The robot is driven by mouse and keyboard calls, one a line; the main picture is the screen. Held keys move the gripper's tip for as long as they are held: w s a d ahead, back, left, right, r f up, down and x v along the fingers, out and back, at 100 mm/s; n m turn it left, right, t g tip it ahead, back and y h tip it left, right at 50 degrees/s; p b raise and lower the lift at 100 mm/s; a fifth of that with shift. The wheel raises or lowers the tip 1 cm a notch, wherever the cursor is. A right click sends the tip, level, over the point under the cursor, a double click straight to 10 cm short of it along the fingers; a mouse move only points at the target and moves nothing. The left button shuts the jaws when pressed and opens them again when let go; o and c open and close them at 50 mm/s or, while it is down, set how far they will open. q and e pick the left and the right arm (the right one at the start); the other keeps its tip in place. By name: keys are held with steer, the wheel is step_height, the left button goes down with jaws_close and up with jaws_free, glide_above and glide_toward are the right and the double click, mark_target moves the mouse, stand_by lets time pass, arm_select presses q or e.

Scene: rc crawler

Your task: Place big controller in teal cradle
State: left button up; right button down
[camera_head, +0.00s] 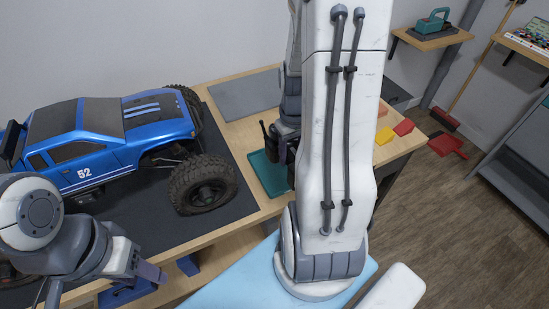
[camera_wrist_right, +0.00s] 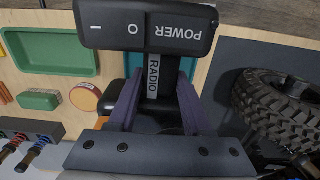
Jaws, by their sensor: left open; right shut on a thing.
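The big controller (camera_wrist_right: 152,68) is black, with a POWER rocker switch and a RADIO label. My right gripper (camera_wrist_right: 157,100) is shut on it, with a purple finger on each side. In the head view the dark controller (camera_head: 273,139) with its short antenna shows partly behind my right arm, by the far end of the teal cradle (camera_head: 267,176). The cradle is a shallow teal tray, partly hidden by that arm. In the right wrist view the tray (camera_wrist_right: 48,52) is empty, left of the controller. My left gripper (camera_head: 150,272) is open and empty at the lower left.
A blue crawler (camera_head: 100,140) numbered 52 stands on a dark mat; its tyre (camera_wrist_right: 275,105) is right of the controller in the wrist view. A grey mat (camera_head: 240,94) lies bare. A green block (camera_wrist_right: 38,100) and an orange round piece (camera_wrist_right: 85,97) lie near the tray.

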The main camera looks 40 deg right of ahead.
steer(key=w+f, duration=0.1)
steer(key=w, duration=0.1)
steer(key=w+f, duration=0.1)
steer(key=w, duration=0.1)
steer(key=w+f, duration=0.2)
steer(key=w, duration=0.1)
step_height(320, 180, down, 4)
steer(key=shift+f, duration=0.1)
steer(key=shift+f, duration=0.2)
steer(key=shift+c, duration=1.7)
jaws_free()
steer(key=shift+r, duration=0.15)
